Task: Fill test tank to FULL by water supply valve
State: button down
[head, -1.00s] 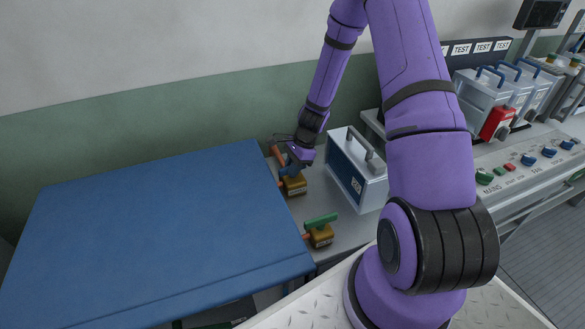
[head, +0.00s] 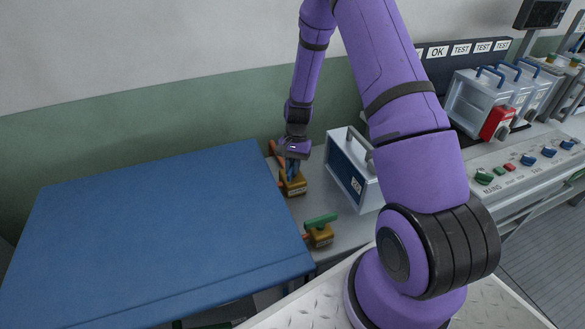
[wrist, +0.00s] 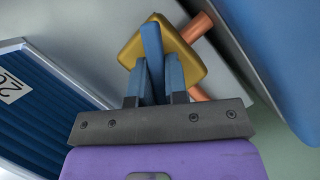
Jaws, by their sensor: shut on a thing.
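A brass valve (head: 295,186) with a blue handle sits on a copper pipe beside the blue tank at the back of the grey bench. My gripper (head: 292,168) is over this valve. In the wrist view, the fingers of my gripper (wrist: 158,82) are closed around the blue handle (wrist: 152,45), which stands in line with the fingers over the brass body (wrist: 183,48). A second brass valve (head: 320,238) with a green handle (head: 321,221) is nearer, at the tank's right edge. The large blue tank top (head: 160,235) fills the left. No level mark is visible.
A damper box (head: 350,170) with a handle stands just right of my gripper; its blue louvres (wrist: 40,105) show in the wrist view. More boxes (head: 497,90), a red part (head: 497,123) and a button panel (head: 530,160) are at the right.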

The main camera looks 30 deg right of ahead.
jog(key=shift+n+h, duration=0.3)
jog(key=shift+n, duration=0.3)
jog(key=c, duration=1.1)
grip_release()
jog(key=shift+c, duration=0.2)
jog(key=v, duration=1)
jog(key=shift+w+d+r, duration=0.1)
jog(key=shift+w+r, duration=0.15)
jog(key=shift+r, duration=0.1)
